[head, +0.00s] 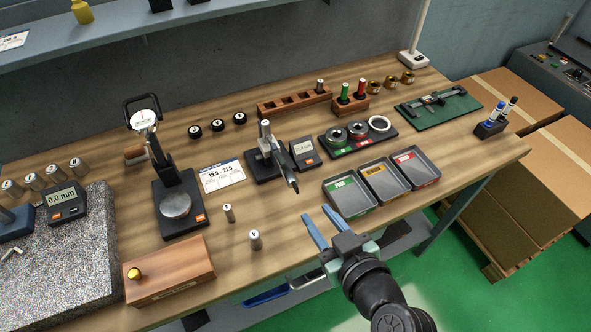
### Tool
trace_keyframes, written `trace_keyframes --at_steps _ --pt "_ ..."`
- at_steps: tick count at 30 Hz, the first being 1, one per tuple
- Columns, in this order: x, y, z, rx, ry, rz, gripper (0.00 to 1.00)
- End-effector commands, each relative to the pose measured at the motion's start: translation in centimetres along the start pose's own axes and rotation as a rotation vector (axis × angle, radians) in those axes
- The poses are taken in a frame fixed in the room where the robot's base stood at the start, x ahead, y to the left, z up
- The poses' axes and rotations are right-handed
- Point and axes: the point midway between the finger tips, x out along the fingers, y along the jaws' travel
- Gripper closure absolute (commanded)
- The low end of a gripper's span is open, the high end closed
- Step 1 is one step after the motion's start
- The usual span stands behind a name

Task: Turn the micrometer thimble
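The micrometer (267,147) is held on a dark stand near the middle of the bench. Its thimble (288,178) points toward the front of the bench, slightly right. A small digital display (304,153) stands just right of it; its reading is too small to read surely. My gripper (317,214) is at the bench's front edge, with its two blue fingers spread apart and nothing between them. The fingertips point toward the micrometer and are apart from the thimble, in front of it and a little right.
Three labelled trays (350,195) stand right of the thimble. Two small metal cylinders (255,239) stand left of my gripper. A dial gauge stand (180,200), wooden box (168,270) and granite plate (85,255) are further left. A ring holder (358,138) is behind the trays.

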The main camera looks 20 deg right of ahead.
Motion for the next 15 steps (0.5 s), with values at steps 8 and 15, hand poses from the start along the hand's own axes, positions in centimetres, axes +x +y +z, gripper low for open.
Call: trace_keyframes --at_steps 8,15 --pt "-0.3 0.0 -0.4 0.004 0.004 0.004 0.63" --pt "3.5 0.0 -0.5 0.004 0.003 0.002 0.63"
